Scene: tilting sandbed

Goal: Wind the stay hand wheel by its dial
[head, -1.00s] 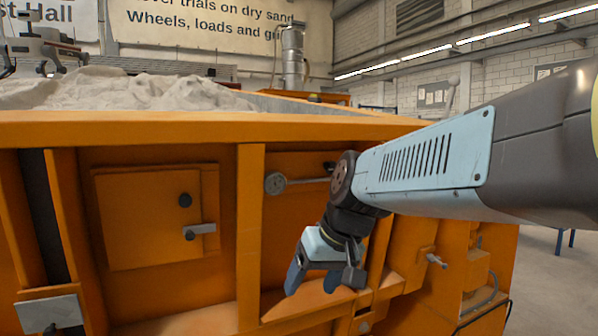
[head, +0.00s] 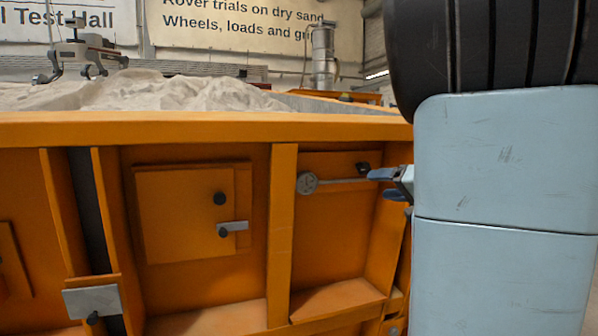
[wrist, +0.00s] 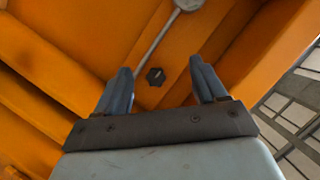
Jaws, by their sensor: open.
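A round grey disc (head: 307,183) on a thin metal rod (head: 345,181) is on the orange panel right of the upright post in the head view. A small black knob (head: 363,169) is just above the rod's right part. My gripper (head: 384,185) is at the rod's right end, its blue fingers pointing left, partly hidden by my arm. In the wrist view the fingers (wrist: 160,68) are apart and empty, with the dark knob (wrist: 155,77) visible between them; the rod (wrist: 155,43) and disc (wrist: 188,4) lie beyond. I cannot tell which part is the wheel or dial.
A square orange door (head: 190,215) with a black knob and a grey latch (head: 233,227) is left of the post (head: 282,220). The orange rim (head: 200,130) of the sandbed runs above. My arm hides the right side.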

